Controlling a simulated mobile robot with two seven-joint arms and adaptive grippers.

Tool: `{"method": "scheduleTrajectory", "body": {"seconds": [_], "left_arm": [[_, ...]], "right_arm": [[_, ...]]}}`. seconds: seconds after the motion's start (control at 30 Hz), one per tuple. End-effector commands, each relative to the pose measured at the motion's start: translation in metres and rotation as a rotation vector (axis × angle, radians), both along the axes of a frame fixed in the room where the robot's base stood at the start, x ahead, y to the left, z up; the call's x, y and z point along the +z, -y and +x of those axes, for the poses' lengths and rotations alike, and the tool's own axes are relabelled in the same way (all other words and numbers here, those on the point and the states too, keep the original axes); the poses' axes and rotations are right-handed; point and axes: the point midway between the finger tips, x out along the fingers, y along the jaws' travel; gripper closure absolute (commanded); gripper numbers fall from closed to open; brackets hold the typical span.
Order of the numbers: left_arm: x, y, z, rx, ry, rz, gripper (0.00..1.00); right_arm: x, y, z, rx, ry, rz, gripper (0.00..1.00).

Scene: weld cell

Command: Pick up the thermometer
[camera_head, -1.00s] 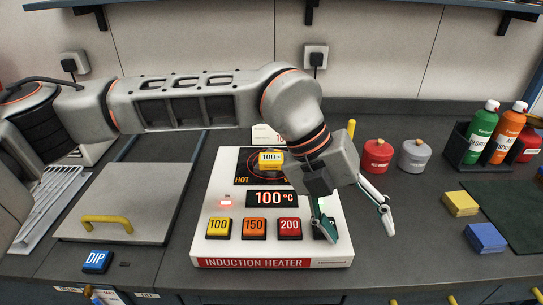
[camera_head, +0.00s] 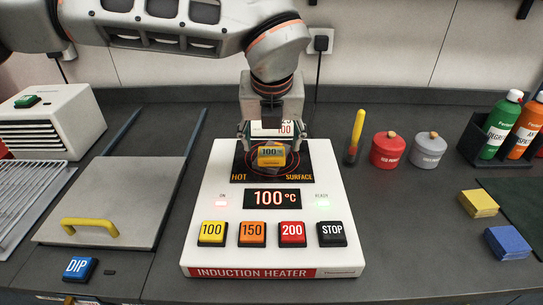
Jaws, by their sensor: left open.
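No thing in view is labelled as a thermometer. A white piece with a red "100" (camera_head: 285,127) shows at the heater's back, partly hidden by my left gripper. A slim yellow-handled tool (camera_head: 356,130) stands right of the heater; I cannot tell whether it is the thermometer. My left gripper (camera_head: 272,138) points down over the back of the heater, open, its fingers on either side of the white piece. I cannot tell whether they touch it. A metal block with a yellow "100" label (camera_head: 271,156) sits on the hot surface, just in front. My right gripper is not in view.
The white induction heater (camera_head: 205,240) reads 100 °C, with red and green lights lit. Red (camera_head: 388,151) and grey (camera_head: 427,151) pots and a bottle rack (camera_head: 468,146) stand right. A lidded box with a yellow handle (camera_head: 135,200) is left.

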Motion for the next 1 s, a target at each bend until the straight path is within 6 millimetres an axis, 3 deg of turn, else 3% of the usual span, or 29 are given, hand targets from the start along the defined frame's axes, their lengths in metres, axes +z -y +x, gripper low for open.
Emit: {"method": "scheduleTrajectory", "body": {"seconds": [0.23, 0.5, 0.7, 1.0], "left_arm": [[-0.035, -0.001, 0.011, -0.001, -0.004, 0.001, 0.38], [-0.040, 0.000, 0.014, -0.002, -0.002, 0.001, 0.38], [-0.040, 0.000, 0.014, -0.002, -0.002, 0.001, 0.81], [-0.039, 0.000, 0.014, -0.002, -0.002, 0.001, 0.84]], "right_arm": [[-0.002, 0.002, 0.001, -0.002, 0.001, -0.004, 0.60], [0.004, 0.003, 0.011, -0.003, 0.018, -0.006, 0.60], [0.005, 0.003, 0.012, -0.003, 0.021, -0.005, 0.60], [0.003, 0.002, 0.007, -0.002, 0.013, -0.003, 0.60]]}}
